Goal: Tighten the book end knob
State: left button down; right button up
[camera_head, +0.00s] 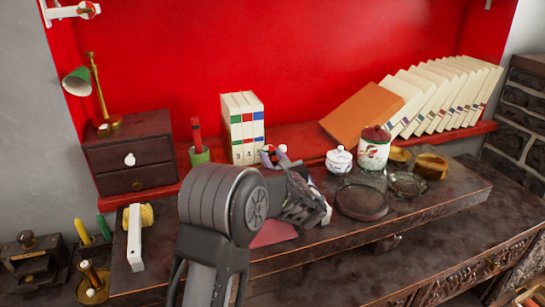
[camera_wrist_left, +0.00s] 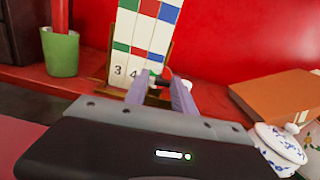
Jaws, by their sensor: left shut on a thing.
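Several upright white books (camera_head: 242,124) with coloured bands stand on the red shelf in a brown book end, whose lower frame (camera_wrist_left: 97,86) shows in the left wrist view. My left gripper (camera_head: 273,154) is at the front right of these books. In the left wrist view its two pale purple fingers (camera_wrist_left: 162,88) are shut on the book end knob, a small dark piece mostly hidden between them. A pale round end (camera_wrist_left: 187,83) shows just beside the right finger. My right gripper is not in view.
A green cup (camera_head: 199,155) with a red stick stands left of the books. An orange box (camera_head: 361,113), leaning books (camera_head: 449,92), a blue-white lidded pot (camera_head: 339,160) and a red-lidded jar (camera_head: 374,149) are to the right. A drawer chest (camera_head: 130,155) is at left.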

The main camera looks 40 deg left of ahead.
pick_arm(q)
jog(key=c, duration=1)
grip_release()
jog(key=shift+c, duration=0.2)
jog(key=v, duration=0.7)
jog(key=shift+s+d+b, duration=0.2)
jog(key=shift+d+b, duration=0.1)
jog(key=shift+d, duration=0.1)
